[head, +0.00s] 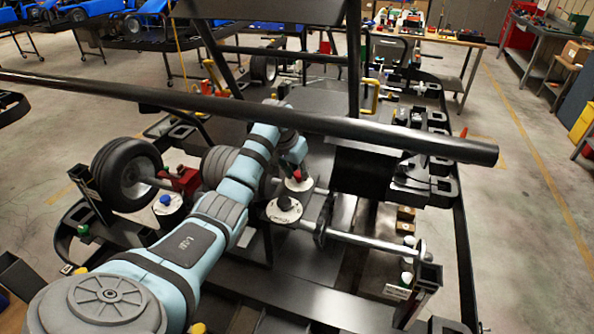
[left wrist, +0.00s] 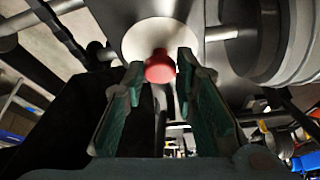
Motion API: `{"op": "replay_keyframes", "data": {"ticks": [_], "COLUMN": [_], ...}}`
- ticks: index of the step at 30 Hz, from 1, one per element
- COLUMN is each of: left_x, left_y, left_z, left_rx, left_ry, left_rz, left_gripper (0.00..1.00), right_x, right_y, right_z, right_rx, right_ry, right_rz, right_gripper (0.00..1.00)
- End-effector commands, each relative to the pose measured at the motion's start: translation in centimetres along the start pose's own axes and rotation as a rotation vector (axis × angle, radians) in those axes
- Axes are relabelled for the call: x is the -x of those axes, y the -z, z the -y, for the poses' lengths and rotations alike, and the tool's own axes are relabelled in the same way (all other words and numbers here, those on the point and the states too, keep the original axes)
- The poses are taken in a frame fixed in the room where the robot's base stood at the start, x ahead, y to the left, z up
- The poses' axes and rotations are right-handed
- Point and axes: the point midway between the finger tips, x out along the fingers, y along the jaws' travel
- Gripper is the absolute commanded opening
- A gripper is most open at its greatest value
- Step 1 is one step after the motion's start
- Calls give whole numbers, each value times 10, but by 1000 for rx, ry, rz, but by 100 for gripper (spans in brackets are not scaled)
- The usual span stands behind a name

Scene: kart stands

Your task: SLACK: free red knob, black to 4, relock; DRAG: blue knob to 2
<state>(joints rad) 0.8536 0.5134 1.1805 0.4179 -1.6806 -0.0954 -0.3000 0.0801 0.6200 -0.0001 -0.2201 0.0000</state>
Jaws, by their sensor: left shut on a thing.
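The red knob (head: 297,177) stands on a white round dial (head: 303,185) on the kart. My left gripper (head: 296,162) reaches down to it, and in the left wrist view the red knob (left wrist: 160,66) sits between the tips of its two fingers (left wrist: 158,72), which are shut on it. The black knob (head: 284,202) stands on its own white dial (head: 283,212), just in front of the red one. The blue knob (head: 165,200) stands on a white dial (head: 168,206) to the left, near the wheel. Dial marks are too small to read. My right gripper is not in view.
A thick dark bar (head: 420,143) crosses the view above my left arm. A black tyre (head: 127,174) and a red block (head: 185,179) stand near the blue knob. A steel axle (head: 370,247) runs right from the black knob. Open floor lies at the right.

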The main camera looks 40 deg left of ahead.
Motion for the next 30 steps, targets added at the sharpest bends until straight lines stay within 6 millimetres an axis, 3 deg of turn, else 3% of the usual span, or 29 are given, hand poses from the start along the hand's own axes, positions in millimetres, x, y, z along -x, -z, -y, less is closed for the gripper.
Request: {"op": "replay_keyframes", "data": {"ticks": [18, 19, 22, 30], "left_x": [0, 0, 0, 1], "left_y": [1, 1, 1, 0], "left_z": [0, 0, 0, 0], "left_rx": [0, 0, 0, 0], "left_ry": [0, 0, 0, 0], "left_rz": [-4, -4, -3, -2], "left_gripper": [0, 31, 46, 46], "right_x": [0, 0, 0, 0], "right_y": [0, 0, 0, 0], "right_z": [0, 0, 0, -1], "right_rx": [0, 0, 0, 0], "right_ry": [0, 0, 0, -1], "right_rz": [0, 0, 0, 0], "right_gripper": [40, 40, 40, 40]}}
